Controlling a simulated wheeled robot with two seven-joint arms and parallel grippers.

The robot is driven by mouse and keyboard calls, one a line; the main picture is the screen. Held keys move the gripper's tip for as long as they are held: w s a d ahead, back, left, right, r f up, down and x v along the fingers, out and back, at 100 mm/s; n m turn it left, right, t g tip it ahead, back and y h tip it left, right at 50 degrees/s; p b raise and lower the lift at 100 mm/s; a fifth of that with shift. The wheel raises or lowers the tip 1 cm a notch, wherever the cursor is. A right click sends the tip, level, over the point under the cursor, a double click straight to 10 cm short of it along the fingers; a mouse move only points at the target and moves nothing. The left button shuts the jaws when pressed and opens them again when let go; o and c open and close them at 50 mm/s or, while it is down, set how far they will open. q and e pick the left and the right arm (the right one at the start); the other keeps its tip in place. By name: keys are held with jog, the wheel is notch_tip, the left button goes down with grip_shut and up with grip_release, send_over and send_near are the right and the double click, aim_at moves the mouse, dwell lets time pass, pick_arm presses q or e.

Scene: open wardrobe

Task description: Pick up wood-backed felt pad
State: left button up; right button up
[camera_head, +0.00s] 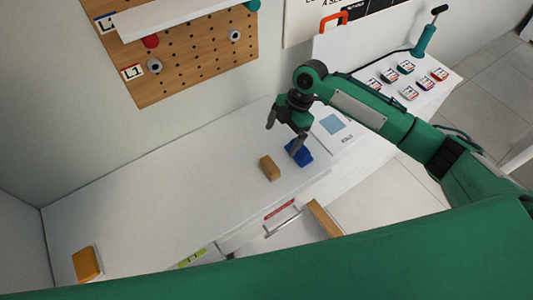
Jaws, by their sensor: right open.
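A small wood-brown block (269,168) lies on the white worktop; it may be the wood-backed felt pad, though no felt face can be made out. My right gripper (282,138) is open and points down, above and just behind the block, apart from it. One fingertip overlaps a blue block (302,157) in the picture; I cannot tell whether they touch. A tan-orange block (87,264) lies at the worktop's far left end and could also be a pad. My left gripper is not in view.
A pegboard (190,62) with pegs hangs on the wall behind. A white sheet with a blue square (331,124) lies right of the gripper. The worktop's left middle is clear.

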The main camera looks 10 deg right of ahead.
jog(key=p, duration=0.2)
send_over(271, 164)
jog(key=f, duration=0.7)
jog(key=shift+w+d, duration=0.35)
jog(key=shift+a+f, duration=0.1)
jog(key=shift+f, duration=0.2)
jog(key=shift+s+f+p, duration=0.25)
jog(key=shift+f+p, duration=0.8)
jog(key=shift+f, duration=0.1)
jog(key=shift+p+x, duration=0.35)
jog(key=shift+x, duration=0.8)
jog(key=shift+w+f, duration=0.1)
jog(key=shift+f, duration=0.25)
jog(key=shift+a+f, duration=0.1)
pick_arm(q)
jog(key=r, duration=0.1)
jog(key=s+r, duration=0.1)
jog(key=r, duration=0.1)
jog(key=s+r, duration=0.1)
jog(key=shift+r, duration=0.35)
pick_arm(e)
jog(key=c, duration=1.1)
